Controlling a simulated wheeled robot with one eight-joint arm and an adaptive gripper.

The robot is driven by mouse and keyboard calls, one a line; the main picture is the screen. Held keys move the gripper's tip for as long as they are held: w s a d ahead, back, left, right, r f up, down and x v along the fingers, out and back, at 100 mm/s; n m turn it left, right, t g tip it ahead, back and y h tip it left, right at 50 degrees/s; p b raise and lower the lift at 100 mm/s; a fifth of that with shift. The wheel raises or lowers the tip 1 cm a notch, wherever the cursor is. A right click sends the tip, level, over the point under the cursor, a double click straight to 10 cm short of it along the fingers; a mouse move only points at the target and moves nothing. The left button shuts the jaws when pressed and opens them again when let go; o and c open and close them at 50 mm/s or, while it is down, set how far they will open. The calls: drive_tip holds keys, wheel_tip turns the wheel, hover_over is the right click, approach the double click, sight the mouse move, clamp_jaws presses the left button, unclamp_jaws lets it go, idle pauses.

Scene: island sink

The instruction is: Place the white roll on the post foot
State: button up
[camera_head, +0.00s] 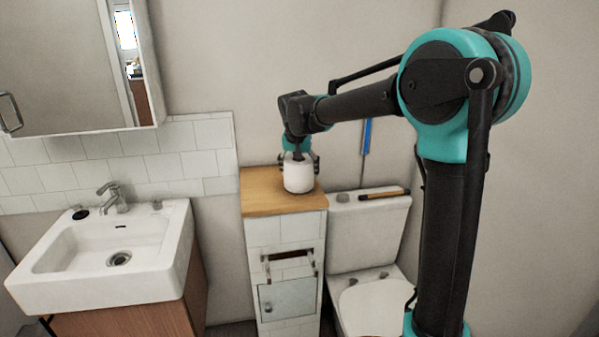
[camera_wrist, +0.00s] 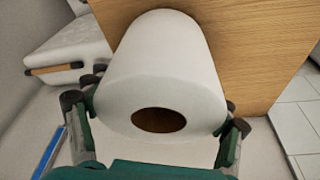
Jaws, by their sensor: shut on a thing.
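The white roll (camera_head: 299,176) is upright at the wooden top (camera_head: 262,201) of a white-tiled post (camera_head: 298,231). I cannot tell whether its lower end touches the wood. My gripper (camera_head: 299,161) comes from above and is shut on the roll, one finger on each side. In the wrist view the roll (camera_wrist: 172,62) fills the middle, with its dark core hole facing the camera, and my gripper (camera_wrist: 157,114) grips it near that end. The wooden top (camera_wrist: 255,45) lies behind it. I cannot make out a separate post foot; the post's lower end is at the picture's bottom edge.
A toilet with its cistern (camera_head: 368,228) stands right of the post, a dark stick-like thing (camera_head: 384,195) on its lid. A roll holder (camera_head: 290,260) is on the post's front. A sink (camera_head: 110,255) is at left. The wall is close behind; bare wood lies left of the roll.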

drive_tip(key=shift+f, duration=0.1)
drive_tip(key=o, duration=1.2)
drive_tip(key=v, duration=1.2)
